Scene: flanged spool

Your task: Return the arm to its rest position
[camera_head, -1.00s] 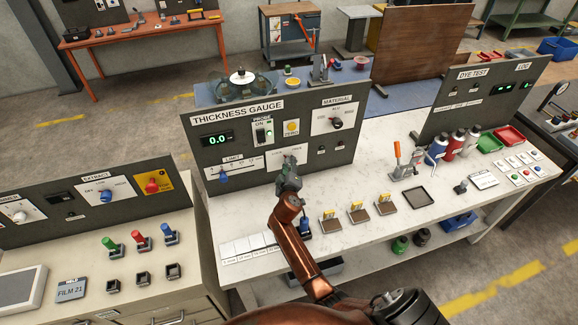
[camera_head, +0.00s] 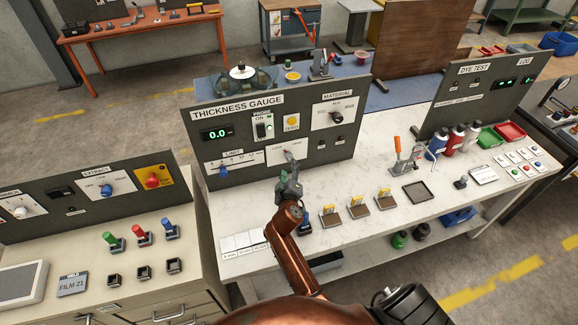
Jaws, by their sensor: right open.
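My right gripper (camera_head: 289,180) is in the middle of the view, on the end of my copper-coloured right arm (camera_head: 284,235). It is open, with nothing visible between its fingers. It is in front of the thickness gauge panel (camera_head: 235,150), below the small lever at the panel's lower right, and appears apart from it. The panel's display reads 0.0. My left gripper is not in the view.
The white workbench (camera_head: 345,185) holds several small brown blocks with yellow tags (camera_head: 358,203), a dark tray (camera_head: 420,192) and an orange-handled clamp (camera_head: 402,160). The dye test panel (camera_head: 480,95) stands at right. The extract panel (camera_head: 100,195) stands at left.

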